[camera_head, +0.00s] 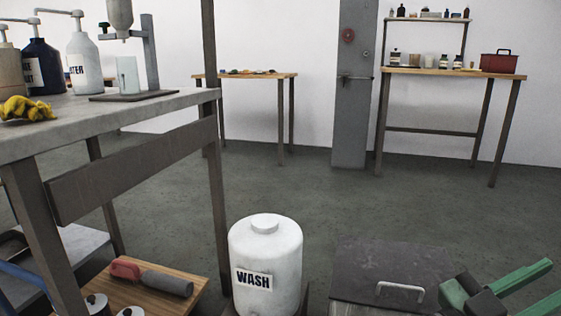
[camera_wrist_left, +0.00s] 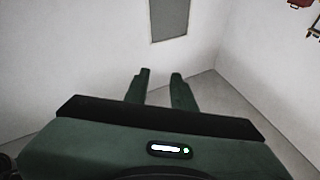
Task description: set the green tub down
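No green tub shows in either view. My right gripper (camera_head: 552,281) is at the bottom right of the head view, with its two green fingers apart and only floor visible between them. It is beside a dark grey lidded box. My left gripper (camera_wrist_left: 159,75) shows in the left wrist view with its two dark green fingers apart and nothing between them.
A white WASH container (camera_head: 265,262) stands bottom centre, left of the grey box (camera_head: 375,262) with a handle. A workbench (camera_head: 110,115) with bottles, a yellow cloth (camera_head: 26,109) and a dispenser stand (camera_head: 150,60) is at left. A wooden board (camera_head: 185,301) lies below. Open floor lies beyond.

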